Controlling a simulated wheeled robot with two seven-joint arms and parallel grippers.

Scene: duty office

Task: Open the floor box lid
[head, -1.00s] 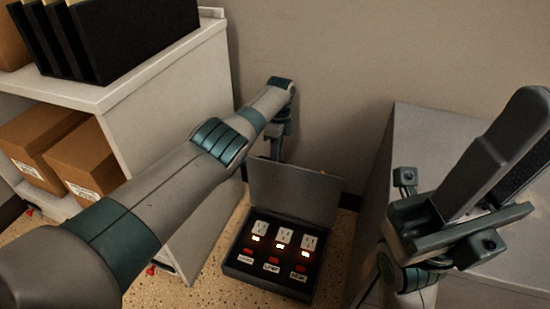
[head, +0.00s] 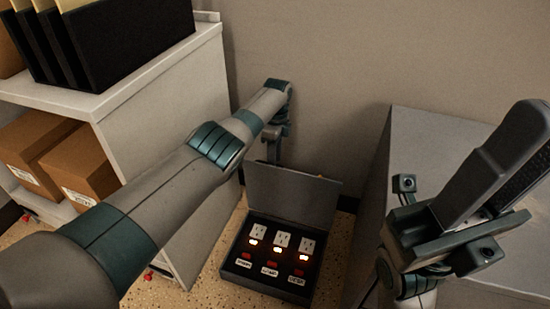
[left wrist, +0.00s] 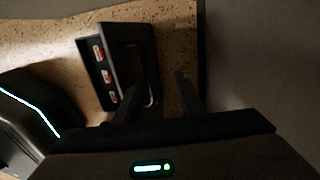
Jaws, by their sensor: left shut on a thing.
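The floor box (head: 268,284) stands on the speckled floor, with lit outlets and red switches inside. Its grey lid (head: 292,195) stands up, raised at the back edge; the box is open. My left gripper (head: 273,152) is at the top left of the lid, its fingertips partly hidden behind it.
A white shelf unit (head: 165,140) with black binders (head: 125,40) and brown cartons (head: 75,170) stands close on the left. A grey cabinet (head: 425,135) stands on the right. The wall is close behind the box.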

